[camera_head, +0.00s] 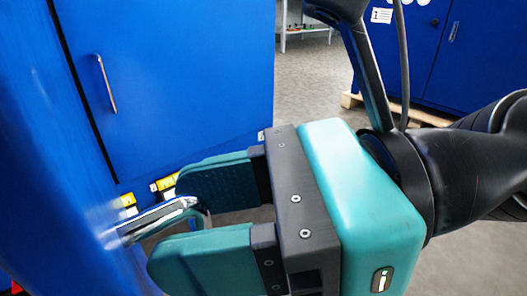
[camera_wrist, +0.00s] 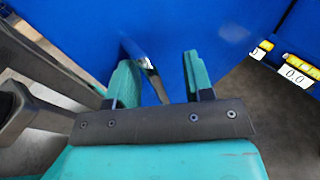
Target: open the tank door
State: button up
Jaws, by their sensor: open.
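The blue tank door (camera_head: 35,150) stands close at the left in the head view, and its blue face fills the upper middle of the wrist view (camera_wrist: 200,25). A shiny metal bar handle (camera_head: 160,218) sticks out from it. The handle also shows in the wrist view (camera_wrist: 152,75). My gripper (camera_head: 190,222) is teal and dark grey. Its two fingers are open, one on each side of the handle, with the handle's end between them. I cannot tell whether either finger touches it. Part of the handle is hidden by the fingers.
Another blue cabinet door (camera_head: 170,80) with a slim metal handle (camera_head: 106,84) stands behind. Yellow and white labels (camera_head: 165,184) sit low on it. More blue cabinets (camera_head: 425,50) stand at the back right on a wooden pallet. Grey floor (camera_head: 310,85) is clear between them.

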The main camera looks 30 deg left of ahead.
notch_tip(320, 180, up, 17)
jog(key=g+y+p, duration=0.1)
jog(key=p, duration=0.7)
jog(key=shift+s+y, duration=0.2)
jog(key=shift+y, duration=0.2)
